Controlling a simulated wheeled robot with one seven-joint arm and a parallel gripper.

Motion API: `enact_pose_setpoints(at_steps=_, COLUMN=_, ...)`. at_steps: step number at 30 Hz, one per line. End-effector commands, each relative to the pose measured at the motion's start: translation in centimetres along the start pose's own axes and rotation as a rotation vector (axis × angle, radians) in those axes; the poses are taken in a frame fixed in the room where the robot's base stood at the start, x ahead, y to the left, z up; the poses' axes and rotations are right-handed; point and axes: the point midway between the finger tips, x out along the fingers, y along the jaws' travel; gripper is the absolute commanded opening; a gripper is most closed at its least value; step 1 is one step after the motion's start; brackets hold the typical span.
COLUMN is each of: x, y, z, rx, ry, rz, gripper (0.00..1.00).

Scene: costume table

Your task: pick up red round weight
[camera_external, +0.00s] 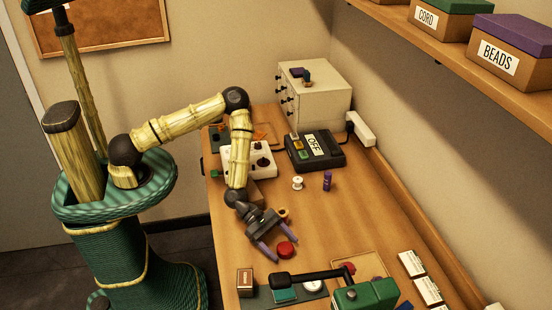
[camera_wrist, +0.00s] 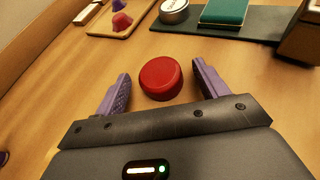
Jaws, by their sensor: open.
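The red round weight (camera_external: 286,249) is a short red disc lying flat on the wooden table (camera_external: 350,215). In the wrist view the red round weight (camera_wrist: 161,78) sits just ahead of and between my purple fingertips. My gripper (camera_external: 279,254) is open and low over the table. I cannot tell exactly how high the fingers are above the table.
A dark mat with a green block (camera_wrist: 223,12) and a round tin (camera_wrist: 174,11) lies beyond the weight. A small brown box (camera_external: 245,282) stands at the front left. A purple spool (camera_external: 327,181) stands farther back.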

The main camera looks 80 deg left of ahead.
Motion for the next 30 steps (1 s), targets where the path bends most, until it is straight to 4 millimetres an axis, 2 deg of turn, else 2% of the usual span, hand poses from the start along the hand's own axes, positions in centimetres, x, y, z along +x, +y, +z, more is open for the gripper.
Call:
enact_pose_setpoints(at_steps=3, x=0.5, y=0.01, z=0.0, rx=0.001, ry=0.0, rz=0.0, gripper=0.73)
enact_pose_setpoints(at_steps=17, x=0.46, y=0.0, z=-0.03, rx=0.0, ry=0.0, rz=0.0, gripper=0.73)
enact_pose_setpoints(at_steps=20, x=0.46, y=0.0, z=-0.03, rx=0.0, ry=0.0, rz=0.0, gripper=0.57)
enact_pose_setpoints(at_steps=26, x=0.45, y=0.0, z=-0.03, rx=0.0, ry=0.0, rz=0.0, gripper=0.18)
enact_pose_setpoints(at_steps=27, x=0.46, y=0.01, z=0.06, rx=0.001, ry=-0.001, rz=0.0, gripper=0.15)
enact_pose_setpoints(at_steps=30, x=0.46, y=0.01, z=0.05, rx=0.001, ry=-0.001, rz=0.0, gripper=0.15)
